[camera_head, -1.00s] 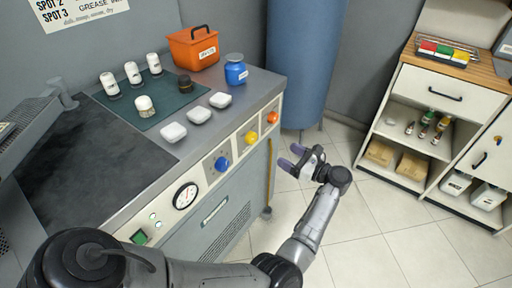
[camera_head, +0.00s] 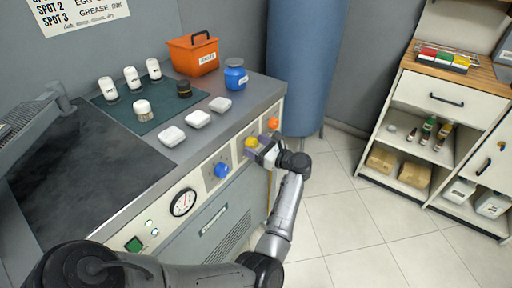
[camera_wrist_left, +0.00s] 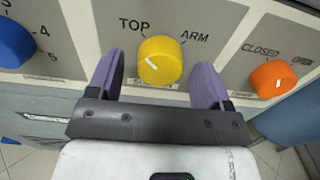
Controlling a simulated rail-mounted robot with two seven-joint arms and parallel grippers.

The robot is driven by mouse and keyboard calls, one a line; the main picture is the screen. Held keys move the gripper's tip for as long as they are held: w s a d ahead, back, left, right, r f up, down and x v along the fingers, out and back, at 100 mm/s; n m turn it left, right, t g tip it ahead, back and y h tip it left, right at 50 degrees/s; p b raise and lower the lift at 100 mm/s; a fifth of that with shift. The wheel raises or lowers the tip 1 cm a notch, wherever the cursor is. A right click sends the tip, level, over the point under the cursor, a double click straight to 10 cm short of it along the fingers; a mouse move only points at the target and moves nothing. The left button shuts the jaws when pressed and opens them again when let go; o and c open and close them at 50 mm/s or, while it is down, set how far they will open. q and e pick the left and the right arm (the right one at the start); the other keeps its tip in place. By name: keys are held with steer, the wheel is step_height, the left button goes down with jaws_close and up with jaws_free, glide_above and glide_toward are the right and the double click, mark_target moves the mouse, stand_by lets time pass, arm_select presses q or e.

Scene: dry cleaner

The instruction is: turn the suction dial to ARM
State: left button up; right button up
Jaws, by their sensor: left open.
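The yellow dial (camera_head: 251,142) sits on the front panel of the console between the blue and orange knobs. In the left wrist view the yellow dial (camera_wrist_left: 160,58) has the words TOP at its upper left and ARM at its upper right. A short white mark shows on its lower left face. My left gripper (camera_head: 262,152) is open at the panel. In the left wrist view its purple fingers (camera_wrist_left: 156,80) stand on either side of the dial, with a gap visible on both sides. My right gripper is not in view.
The blue knob (camera_head: 221,170) is left of the dial, and the orange knob (camera_head: 273,123) marked CLOSED and OPEN is right of it. A pressure gauge (camera_head: 183,202) is farther left. White pads, bottles and an orange box (camera_head: 193,54) stand on the console top. The floor to the right is clear.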

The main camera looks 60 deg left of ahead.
arm_select(q)
steer(key=shift+a, duration=0.15)
steer(key=shift+c, duration=0.3)
steer(key=c, duration=0.9)
steer(key=shift+o, duration=0.2)
